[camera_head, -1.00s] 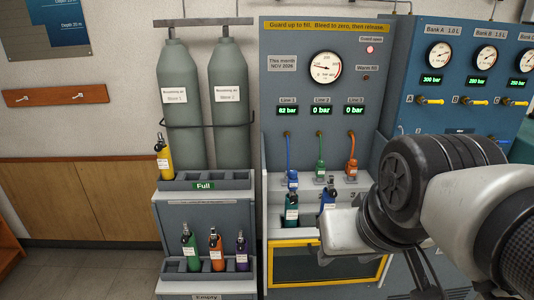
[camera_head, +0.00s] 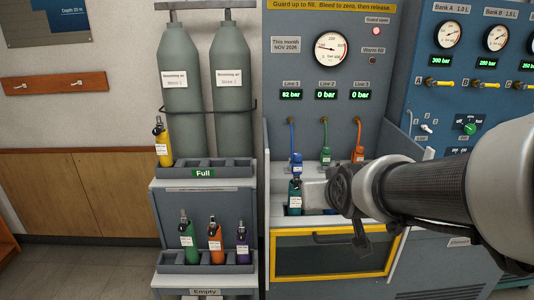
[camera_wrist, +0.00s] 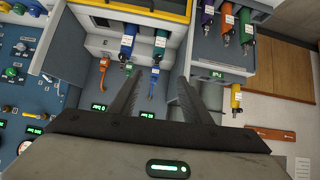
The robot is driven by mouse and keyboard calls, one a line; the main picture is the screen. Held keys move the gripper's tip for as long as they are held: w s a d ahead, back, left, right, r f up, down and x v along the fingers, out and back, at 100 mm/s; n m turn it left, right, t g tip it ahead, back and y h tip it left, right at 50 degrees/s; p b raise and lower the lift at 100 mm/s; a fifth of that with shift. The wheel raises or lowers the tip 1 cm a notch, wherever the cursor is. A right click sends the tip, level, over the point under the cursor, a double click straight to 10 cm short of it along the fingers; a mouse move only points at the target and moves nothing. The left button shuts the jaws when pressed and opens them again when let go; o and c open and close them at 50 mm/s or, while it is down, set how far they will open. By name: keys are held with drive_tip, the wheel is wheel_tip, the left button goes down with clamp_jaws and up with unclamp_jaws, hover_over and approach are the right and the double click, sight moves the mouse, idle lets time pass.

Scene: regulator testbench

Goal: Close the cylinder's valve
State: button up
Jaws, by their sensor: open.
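A teal cylinder (camera_head: 295,195) with a white label and dark valve top stands in the fill bay below Line 1. It also shows inverted in the wrist view (camera_wrist: 160,42). The blue connector (camera_head: 296,163) of Line 1 is just above the teal cylinder. My gripper (camera_wrist: 160,78) is open and empty, its fingers pointing at the bay and apart from the cylinders. The valve's setting is too small to tell.
Line 1 display (camera_head: 291,95) reads 82 bar; Lines 2 and 3 read 0. A red lamp (camera_head: 373,32) is lit. The yellow-framed guard (camera_head: 335,272) is low at the bay's front. A rack (camera_head: 240,172) with a yellow cylinder (camera_head: 161,141) stands left.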

drive_tip(key=w+f+t+b, duration=0.4)
drive_tip(key=w+f+b, duration=0.3)
drive_tip(key=f, duration=0.3)
drive_tip(key=w+f+t+b, duration=0.3)
drive_tip(key=w+f+b, duration=0.3)
drive_tip(key=f, duration=0.4)
drive_tip(key=w+b, duration=0.1)
drive_tip(key=w, duration=1.6)
drive_tip(key=shift+w+r+t+b, duration=0.2)
drive_tip(key=shift+w+t+b, duration=0.1)
drive_tip(key=shift+w, duration=0.05)
drive_tip(key=c, duration=1.1)
